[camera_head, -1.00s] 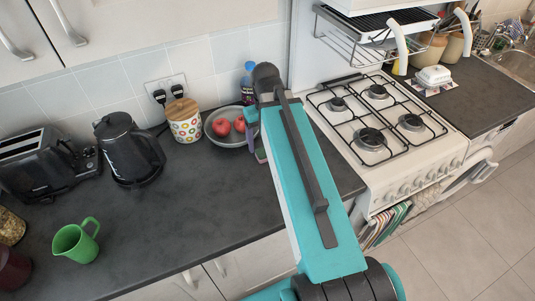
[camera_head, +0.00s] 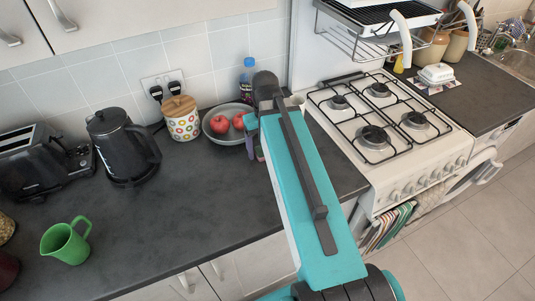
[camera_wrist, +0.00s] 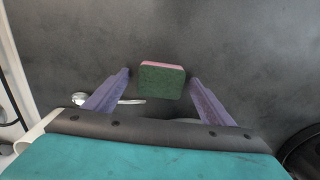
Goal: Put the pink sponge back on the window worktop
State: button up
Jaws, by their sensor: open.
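The pink sponge (camera_wrist: 162,80) shows in the wrist view as a small block with a dark green face toward the camera and a pink strip along its far edge. My gripper (camera_wrist: 159,76) is open, with one purple finger on each side of the sponge and a visible gap at both sides. The sponge appears against the dark worktop (camera_wrist: 230,40); I cannot tell its exact height. In the head view my arm hides the sponge, and only a bit of a purple finger shows beside the grey bowl. No window is in view.
A spoon (camera_wrist: 80,99) lies by the left finger. The grey bowl (camera_head: 214,135) with red apples, a bottle (camera_head: 248,80) and a cream cup (camera_head: 297,101) stand close to my arm. The stove (camera_head: 385,130) is to the right.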

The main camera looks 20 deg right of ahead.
jog(key=shift+f, duration=0.1)
dwell(0.5)
jog(key=c, duration=1.2)
jog(key=shift+c, duration=0.2)
notch_tip(320, 180, up, 10)
jog(key=p, duration=0.8)
